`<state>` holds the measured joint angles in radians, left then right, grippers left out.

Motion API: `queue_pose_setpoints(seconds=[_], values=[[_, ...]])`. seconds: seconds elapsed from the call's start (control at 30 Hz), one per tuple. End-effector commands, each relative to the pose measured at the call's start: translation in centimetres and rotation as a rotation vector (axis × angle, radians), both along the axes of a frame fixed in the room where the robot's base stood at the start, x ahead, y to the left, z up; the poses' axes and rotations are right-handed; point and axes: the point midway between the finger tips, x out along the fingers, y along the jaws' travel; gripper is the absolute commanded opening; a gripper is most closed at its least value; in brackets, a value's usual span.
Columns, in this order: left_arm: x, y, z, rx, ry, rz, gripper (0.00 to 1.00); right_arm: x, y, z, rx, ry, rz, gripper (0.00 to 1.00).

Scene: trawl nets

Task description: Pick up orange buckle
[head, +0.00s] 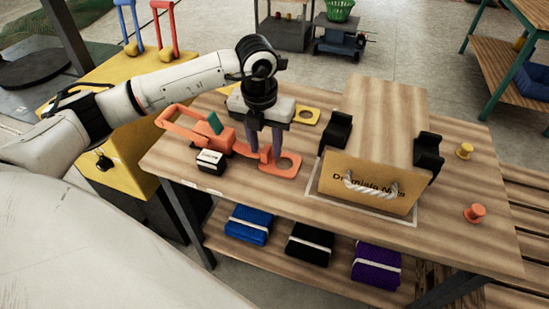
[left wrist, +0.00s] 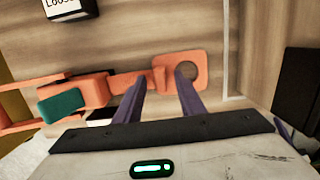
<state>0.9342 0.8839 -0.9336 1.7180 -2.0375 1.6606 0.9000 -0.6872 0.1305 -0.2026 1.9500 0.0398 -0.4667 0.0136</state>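The orange buckle (head: 288,168) lies flat on the wooden table, its plate with a round hole at the right. It also shows in the left wrist view (left wrist: 192,74), with a raised part beside the hole. An orange body with a teal tab (head: 215,123) and a long loop adjoins it on the left; whether they are joined is unclear. My left gripper (head: 265,152) points down at the buckle, its two purple fingers apart. In the left wrist view the fingertips (left wrist: 160,84) lie either side of the raised part; contact cannot be told. My right gripper is not in view.
A small black-and-white labelled box (head: 210,161) stands just left of the buckle. A yellow piece (head: 307,115) lies behind. A wooden box with a rope handle (head: 340,188) and black brackets stands right. Yellow (head: 464,150) and orange pegs (head: 474,213) stand at the far right.

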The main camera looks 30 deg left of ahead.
Motion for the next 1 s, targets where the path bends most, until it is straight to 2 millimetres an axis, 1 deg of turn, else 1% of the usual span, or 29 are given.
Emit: queue_pose_setpoints(seconds=[0.17,0.2,0.27,0.4,0.67,0.77,0.87,1.0], values=[[0.0,0.0,0.0,0.0,0.0,0.0,0.36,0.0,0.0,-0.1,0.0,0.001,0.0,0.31],[0.0,0.0,0.0,-0.001,0.0,0.0,0.34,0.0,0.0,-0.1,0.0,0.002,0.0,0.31],[0.0,0.0,0.0,-0.001,0.0,0.0,0.24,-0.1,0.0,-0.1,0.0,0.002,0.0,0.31],[0.0,0.0,0.0,-0.001,0.0,0.0,0.01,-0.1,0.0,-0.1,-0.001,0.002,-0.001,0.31],[0.1,0.0,0.1,-0.002,-0.001,0.0,0.0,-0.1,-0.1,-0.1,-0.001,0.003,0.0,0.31],[0.1,0.0,0.5,-0.001,-0.003,0.0,0.0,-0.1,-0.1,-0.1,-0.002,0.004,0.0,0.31],[0.2,-0.1,1.9,-0.002,-0.006,0.0,0.0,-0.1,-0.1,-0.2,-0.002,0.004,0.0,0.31],[0.2,-0.1,4.7,-0.002,-0.007,0.0,0.0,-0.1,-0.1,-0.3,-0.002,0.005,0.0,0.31]])
